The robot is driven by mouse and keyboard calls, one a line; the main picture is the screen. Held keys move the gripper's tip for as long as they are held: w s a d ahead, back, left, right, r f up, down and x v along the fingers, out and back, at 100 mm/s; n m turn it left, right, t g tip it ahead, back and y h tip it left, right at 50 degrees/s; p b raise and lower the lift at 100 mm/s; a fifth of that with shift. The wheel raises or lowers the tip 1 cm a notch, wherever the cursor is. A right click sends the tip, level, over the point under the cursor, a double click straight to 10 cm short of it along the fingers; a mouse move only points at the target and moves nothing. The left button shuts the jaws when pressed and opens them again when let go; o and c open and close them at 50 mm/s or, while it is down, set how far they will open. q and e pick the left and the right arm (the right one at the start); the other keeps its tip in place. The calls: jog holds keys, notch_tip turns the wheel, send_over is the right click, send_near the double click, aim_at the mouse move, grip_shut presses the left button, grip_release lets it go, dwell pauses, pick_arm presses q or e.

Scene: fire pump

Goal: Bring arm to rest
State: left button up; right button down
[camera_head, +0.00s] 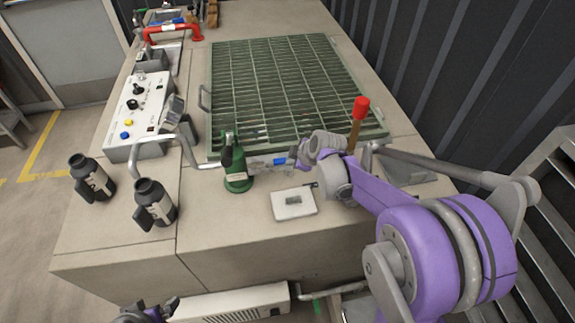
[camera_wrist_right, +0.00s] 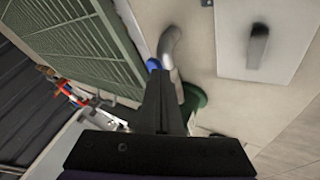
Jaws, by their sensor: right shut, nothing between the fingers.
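My right arm, purple and grey, reaches in from the right in the head view. Its gripper (camera_head: 296,156) is over the counter by the grate's near edge, right of a green bottle-like object (camera_head: 236,170). In the right wrist view the dark fingers (camera_wrist_right: 160,80) are together and empty. They point toward a bent grey metal bar (camera_wrist_right: 170,45) with a blue part (camera_wrist_right: 153,64) beside it; contact cannot be told. The fingers partly hide the green object (camera_wrist_right: 194,98). My left gripper (camera_head: 148,312) barely shows at the bottom edge of the head view, mostly cut off.
A green grate (camera_head: 285,85) covers the counter's middle. A white plate (camera_head: 293,203) lies near the front. A red-topped lever (camera_head: 358,120) rises behind my right arm. The front-left counter is partly clear.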

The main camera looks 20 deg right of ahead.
jog(key=a+v, duration=0.1)
jog(key=v, duration=0.8)
jog(key=shift+s+p, duration=0.4)
jog(key=shift+s, duration=0.05)
jog(key=s+a+f+m, duration=0.1)
jog(key=s+a+m, duration=0.2)
jog(key=s, duration=0.3)
jog(key=s+a+f+m+g+h, duration=0.1)
jog(key=s+a+f+m, duration=0.1)
jog(key=s, duration=0.5)
jog(key=s+a+f+m, duration=0.1)
jog(key=s+a+m, duration=0.3)
jog(key=s+m, duration=0.2)
jog(key=shift+s+a+f+g, duration=0.15)
jog(key=shift+s+f+g, duration=0.15)
jog(key=shift+g, duration=0.1)
